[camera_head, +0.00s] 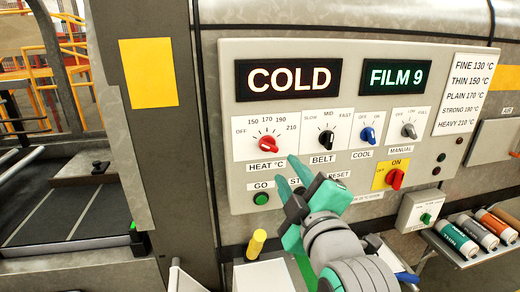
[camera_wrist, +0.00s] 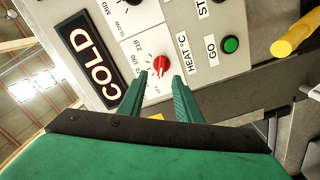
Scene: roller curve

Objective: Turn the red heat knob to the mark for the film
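The red heat knob (camera_head: 268,144) is on a white dial plate marked OFF, 150, 170, 190 and 210, above the label HEAT °C. I cannot tell clearly which mark it points at. The knob also shows in the wrist view (camera_wrist: 161,64), just beyond and between my fingertips. My gripper (camera_head: 291,176) has green fingers, open and empty, in front of the panel below and right of the knob in the head view. It also shows in the wrist view (camera_wrist: 158,79). The displays read COLD (camera_head: 289,79) and FILM 9 (camera_head: 396,78). A list (camera_head: 470,95) gives FINE 130, THIN 150, PLAIN 170, STRONG 190, HEAVY 210.
The black belt knob (camera_head: 326,140), blue cool knob (camera_head: 367,135) and grey manual knob (camera_head: 408,131) sit right of the heat dial. A red ON/OFF switch (camera_head: 395,179) and green GO button (camera_head: 261,198) are lower.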

